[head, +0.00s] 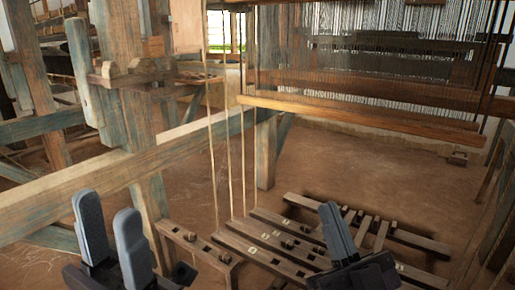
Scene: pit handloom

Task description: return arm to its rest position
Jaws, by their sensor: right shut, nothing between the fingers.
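My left gripper (106,205) is at the lower left in the head view. Its two grey fingers point up and stand apart, with nothing between them. It is in front of a long wooden beam. My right gripper (331,210) is at the lower middle right. Its fingers are shut together and hold nothing. It appears in front of the wooden treadles (262,243) near the floor, partly hiding them. I cannot tell its exact distance from them.
A thick wooden beam (185,150) crosses the left side, joined to an upright post (130,100). Thin cords (228,165) run down to the treadles. The loom's heddles (375,70) and a wooden bar (360,115) hang at upper right. Brown floor (350,170) lies open behind the treadles.

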